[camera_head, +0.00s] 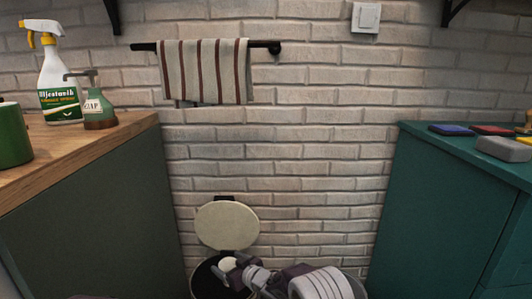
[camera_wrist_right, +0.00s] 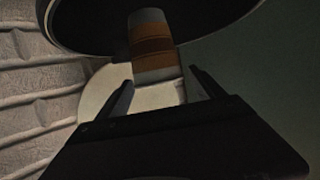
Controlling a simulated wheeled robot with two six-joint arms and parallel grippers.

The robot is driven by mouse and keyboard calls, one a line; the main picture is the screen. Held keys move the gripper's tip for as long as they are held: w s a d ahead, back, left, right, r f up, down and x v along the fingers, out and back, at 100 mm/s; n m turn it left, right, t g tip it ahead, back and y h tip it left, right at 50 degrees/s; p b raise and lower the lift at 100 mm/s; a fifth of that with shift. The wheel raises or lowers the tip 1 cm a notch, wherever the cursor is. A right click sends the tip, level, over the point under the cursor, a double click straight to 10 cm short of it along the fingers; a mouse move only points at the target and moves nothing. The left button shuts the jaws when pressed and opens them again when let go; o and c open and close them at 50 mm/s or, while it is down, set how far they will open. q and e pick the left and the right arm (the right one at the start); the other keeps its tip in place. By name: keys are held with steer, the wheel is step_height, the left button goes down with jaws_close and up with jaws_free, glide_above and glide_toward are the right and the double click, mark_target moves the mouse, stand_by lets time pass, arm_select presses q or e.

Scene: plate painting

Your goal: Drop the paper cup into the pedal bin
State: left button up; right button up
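The pedal bin (camera_head: 197,284) stands on the floor against the brick wall, at the bottom of the head view. Its round cream lid (camera_head: 227,225) is raised. My right gripper (camera_head: 232,268) is over the bin's dark opening. The paper cup (camera_head: 228,263) shows as a small pale round shape at the fingers. In the right wrist view the cup (camera_wrist_right: 152,45), with brown and orange bands, is just beyond the fingertips of the right gripper (camera_wrist_right: 160,76). Those fingers are spread, with gaps on both sides of the cup. My left gripper is not in view.
A wooden-topped counter (camera_head: 90,142) with a spray bottle (camera_head: 58,85), soap bottle (camera_head: 97,108) and green container (camera_head: 12,135) is at left. A teal cabinet (camera_head: 440,200) with coloured pads is at right. A striped towel (camera_head: 205,72) hangs above the bin.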

steer(key=p+v, duration=0.5)
steer(key=v, duration=0.4)
steer(key=shift+p, duration=0.35)
